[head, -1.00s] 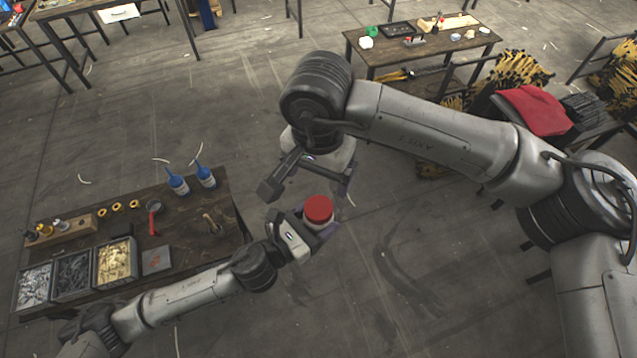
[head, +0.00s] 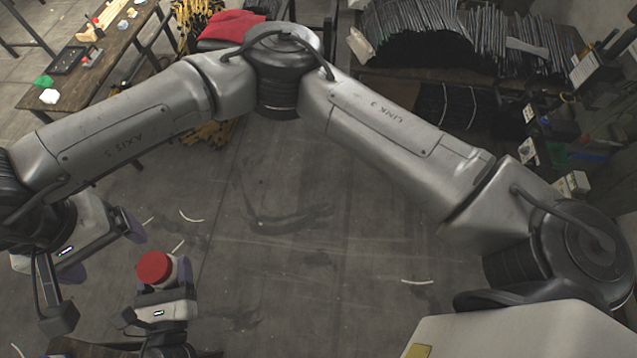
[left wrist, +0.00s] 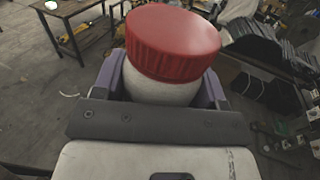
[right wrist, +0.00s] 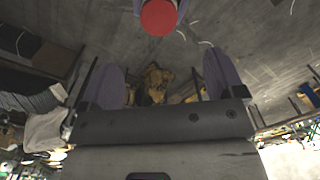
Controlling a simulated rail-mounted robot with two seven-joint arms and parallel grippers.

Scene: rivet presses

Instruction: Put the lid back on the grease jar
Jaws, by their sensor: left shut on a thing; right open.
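The grease jar (left wrist: 160,88) is a pale, whitish jar held between the purple fingers of my left gripper (head: 163,283). The red ribbed lid (left wrist: 172,43) sits on top of the jar's mouth; I cannot tell whether it is screwed tight. The lid also shows in the head view (head: 154,268) and at the top edge of the right wrist view (right wrist: 158,17). My right gripper (right wrist: 162,82) is open and empty, with its purple fingers apart. In the head view it is up and left of the lid, clear of it.
A table (head: 98,88) with small parts stands at the upper left. A red cloth (head: 230,25) lies at the top. A rack of dark rods (head: 430,35) and machines stand at the upper right. Open floor (head: 300,230) lies right of the jar.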

